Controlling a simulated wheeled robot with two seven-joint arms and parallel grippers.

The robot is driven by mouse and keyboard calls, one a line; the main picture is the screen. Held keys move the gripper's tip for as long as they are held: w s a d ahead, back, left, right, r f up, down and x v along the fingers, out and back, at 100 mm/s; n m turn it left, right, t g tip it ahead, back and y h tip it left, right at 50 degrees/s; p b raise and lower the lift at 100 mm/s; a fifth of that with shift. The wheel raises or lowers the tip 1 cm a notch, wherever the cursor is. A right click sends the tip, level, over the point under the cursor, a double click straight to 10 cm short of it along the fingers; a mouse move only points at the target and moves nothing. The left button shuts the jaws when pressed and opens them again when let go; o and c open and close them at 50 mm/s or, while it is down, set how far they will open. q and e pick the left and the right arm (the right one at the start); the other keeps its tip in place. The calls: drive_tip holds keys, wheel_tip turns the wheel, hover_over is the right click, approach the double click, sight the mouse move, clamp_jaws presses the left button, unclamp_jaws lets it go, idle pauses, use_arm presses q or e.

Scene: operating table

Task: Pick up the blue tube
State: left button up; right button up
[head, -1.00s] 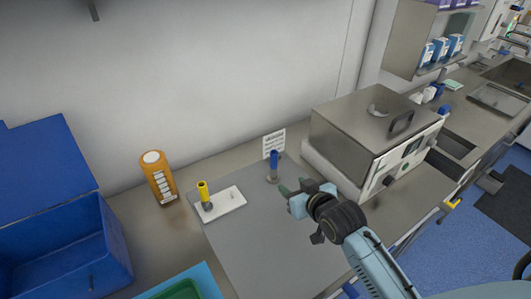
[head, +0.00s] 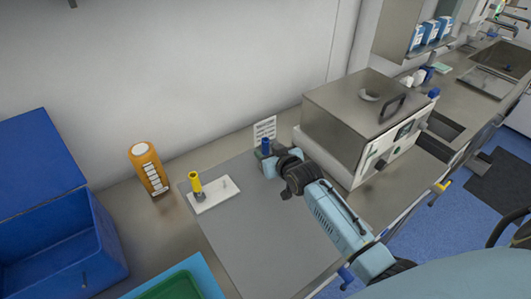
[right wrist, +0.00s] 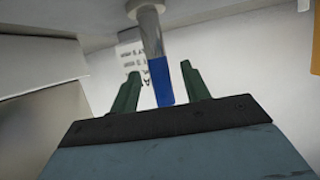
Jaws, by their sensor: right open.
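The blue tube (head: 266,146) stands upright at the back of the grey mat (head: 262,215), in front of a small printed sign. My right gripper (head: 266,157) is at the tube, with the fingers partly hidden behind the wrist. In the right wrist view the blue end of the tube (right wrist: 159,80) lies between the two green fingers (right wrist: 158,85), with gaps on both sides. The right gripper is open and has not closed on it. The left gripper does not show.
A white rack (head: 214,194) with a yellow tube (head: 195,184) stands left of my right gripper. An orange bottle (head: 148,168) and a blue bin (head: 62,245) are further left. A steel bath (head: 365,120) stands close on the right. The mat's front is clear.

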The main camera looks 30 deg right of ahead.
drive_tip(key=shift+x, duration=1.3)
clamp_jaws()
